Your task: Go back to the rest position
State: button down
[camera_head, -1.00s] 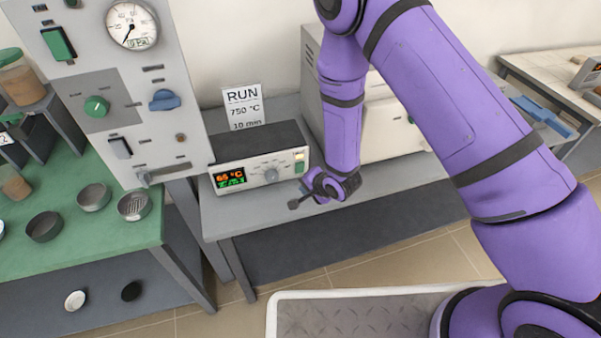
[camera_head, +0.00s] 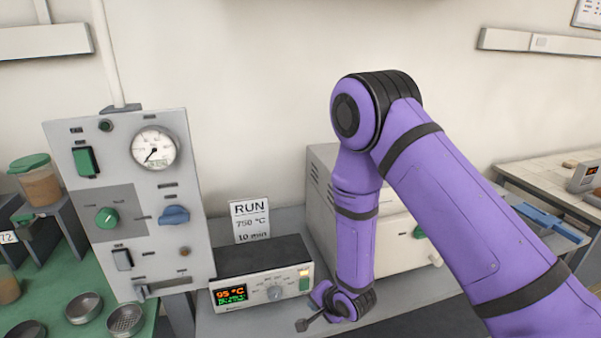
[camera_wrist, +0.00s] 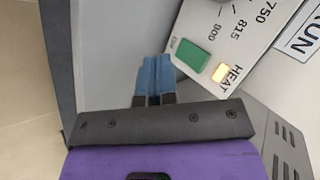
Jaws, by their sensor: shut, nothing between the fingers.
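My gripper (camera_head: 303,325) is low in the head view, in front of the right end of the controller box (camera_head: 262,276). In the wrist view, its blue fingers (camera_wrist: 153,80) are together with nothing between them, near the controller panel. The controller's display (camera_head: 230,294) reads 95 °C in orange. In the wrist view, the green button (camera_wrist: 190,56) and a lit amber HEAT lamp (camera_wrist: 219,72) show on the panel, apart from the fingers. My purple arm covers part of the furnace (camera_head: 399,240).
A RUN 750 °C 10 min card (camera_head: 250,221) stands behind the controller. A grey panel with a gauge (camera_head: 154,148) is at left. A green bench with dishes (camera_head: 83,308) lies lower left. A blue-handled tool (camera_head: 541,217) lies on the right.

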jog(key=w+d+r+n+h, duration=0.1)
jog(key=w+d+r, duration=0.15)
jog(key=r, duration=0.65)
jog(key=w+d+r+n+h, duration=0.15)
jog(key=d+r, duration=0.25)
jog(key=r, duration=0.4)
jog(key=s+d+r+n+h, duration=0.15)
jog(key=d+r, duration=0.25)
jog(key=r, duration=0.4)
jog(key=s+d+r, duration=0.3)
jog(key=d+r, duration=0.2)
jog(key=r, duration=0.2)
jog(key=s+d+r+n, duration=0.1)
jog(key=s+d+r, duration=0.2)
jog(key=s+r, duration=0.2)
jog(key=s+d+r+n+h, duration=0.1)
jog(key=s+d+r, duration=0.3)
jog(key=s, duration=0.7)
jog(key=s+d+r+n+g, duration=0.1)
jog(key=s+d+r, duration=0.2)
jog(key=s+r, duration=0.3)
jog(key=shift+s+d+r+n, duration=0.25)
jog(key=shift+s+r+n, duration=0.1)
jog(key=shift+s, duration=1.15)
